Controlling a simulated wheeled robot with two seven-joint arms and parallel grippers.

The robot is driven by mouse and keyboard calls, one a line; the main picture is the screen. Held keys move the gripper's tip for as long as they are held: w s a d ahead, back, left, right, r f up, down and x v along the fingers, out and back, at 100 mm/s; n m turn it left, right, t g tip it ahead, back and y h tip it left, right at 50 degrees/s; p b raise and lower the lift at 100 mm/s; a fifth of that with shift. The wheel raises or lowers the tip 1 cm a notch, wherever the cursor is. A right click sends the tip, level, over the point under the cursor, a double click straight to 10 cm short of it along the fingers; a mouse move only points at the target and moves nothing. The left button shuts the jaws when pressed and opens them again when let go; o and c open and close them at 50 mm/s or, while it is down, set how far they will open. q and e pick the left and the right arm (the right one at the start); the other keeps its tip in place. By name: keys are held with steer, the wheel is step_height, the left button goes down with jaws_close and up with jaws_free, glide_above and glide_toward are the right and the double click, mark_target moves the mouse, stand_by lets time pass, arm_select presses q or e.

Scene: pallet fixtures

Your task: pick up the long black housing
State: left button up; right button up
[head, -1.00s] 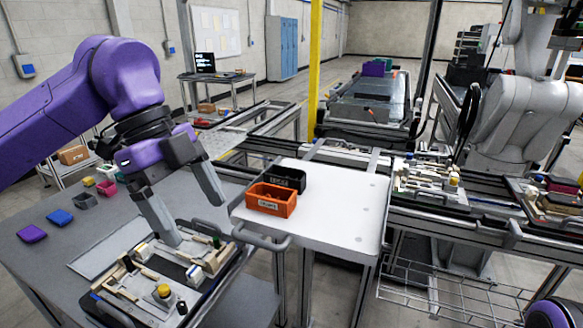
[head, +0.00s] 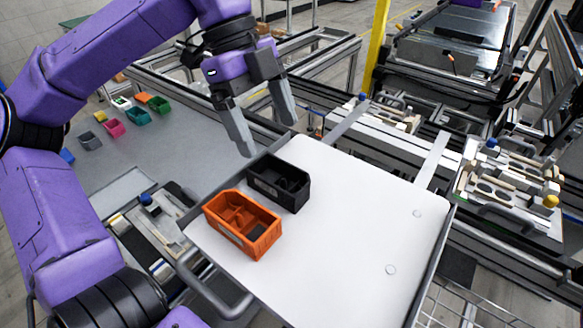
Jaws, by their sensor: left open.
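I cannot single out a long black housing for certain. A black open box (head: 279,183) sits on the white table top. It lies beside an orange open bin (head: 243,224). A fixture pallet (head: 178,196) on the grey bench is partly hidden by my left arm, and its small parts are hard to tell apart. My left gripper (head: 269,134) is open and empty, pointing down behind the black box near the far left edge of the white table, apart from the box. My right gripper is not in view.
The white table (head: 350,215) is clear to the right of the bins, with a handle (head: 212,290) at its front left. Several small coloured bins line the grey bench (head: 165,150). Another loaded fixture (head: 512,190) stands on the right conveyor. A yellow post (head: 377,45) rises behind.

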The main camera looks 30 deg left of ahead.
mark_target(280, 173)
arm_select(q)
steer(key=x, duration=0.2)
steer(key=p+x, duration=0.1)
steer(key=x, duration=0.2)
steer(key=p+x, duration=0.1)
steer(key=x, duration=0.2)
steer(key=shift+s+a, duration=0.15)
steer(key=shift+s, duration=0.15)
steer(key=shift+s+f, duration=0.1)
steer(key=shift+f, duration=0.15)
steer(key=c, duration=1.1)
